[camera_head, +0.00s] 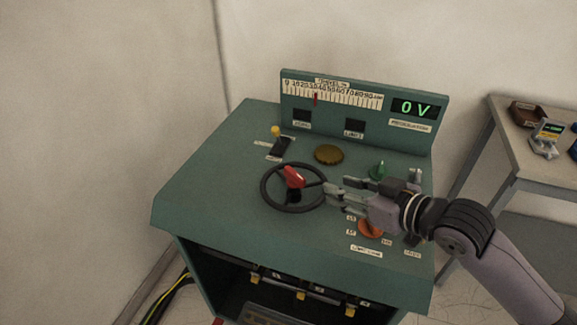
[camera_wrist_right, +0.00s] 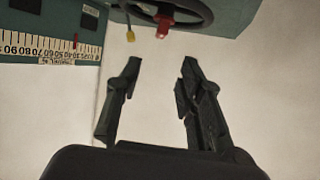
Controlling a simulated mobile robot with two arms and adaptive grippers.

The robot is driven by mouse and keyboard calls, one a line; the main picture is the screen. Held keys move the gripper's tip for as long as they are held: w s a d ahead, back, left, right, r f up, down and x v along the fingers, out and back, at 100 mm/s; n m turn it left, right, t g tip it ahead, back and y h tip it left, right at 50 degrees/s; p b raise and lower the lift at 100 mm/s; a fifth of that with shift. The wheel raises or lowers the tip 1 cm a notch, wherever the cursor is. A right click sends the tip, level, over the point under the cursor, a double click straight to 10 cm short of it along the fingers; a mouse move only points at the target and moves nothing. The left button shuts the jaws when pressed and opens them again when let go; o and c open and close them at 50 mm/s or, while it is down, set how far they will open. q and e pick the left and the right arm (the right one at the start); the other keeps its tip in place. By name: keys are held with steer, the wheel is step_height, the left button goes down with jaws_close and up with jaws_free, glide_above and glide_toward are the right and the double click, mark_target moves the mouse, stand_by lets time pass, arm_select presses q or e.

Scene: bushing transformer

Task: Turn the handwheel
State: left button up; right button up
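The handwheel (camera_head: 268,201) is a black ring with a red piece at its hub, on the sloping top of a green control desk. Part of its rim and the red piece also show at the top of the right wrist view (camera_wrist_right: 206,18). My right gripper (camera_head: 331,194) is at the right side of the wheel, its fingertips close to the rim. In the right wrist view its two fingers (camera_wrist_right: 161,66) stand apart with nothing between them. I cannot tell whether a finger touches the rim. My left gripper is not in view.
The desk (camera_head: 205,185) carries a yellow-tipped lever (camera_head: 276,132), a brass cap (camera_head: 328,154), a green knob (camera_head: 377,170) and an orange knob (camera_head: 370,228). Its upright panel has a scale (camera_head: 335,95) and a display reading 0 V (camera_head: 415,108). A side table (camera_head: 505,150) stands at right.

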mark_target(296, 174)
steer(key=p+x, duration=0.2)
steer(key=x, duration=1.2)
steer(key=shift+w+a+f, duration=0.5)
steer(key=shift+w+a, duration=0.1)
jaws_close()
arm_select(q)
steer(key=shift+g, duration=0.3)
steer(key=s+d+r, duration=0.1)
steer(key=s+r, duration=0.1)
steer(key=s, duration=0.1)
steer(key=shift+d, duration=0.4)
arm_select(e)
steer(key=shift+f, duration=0.1)
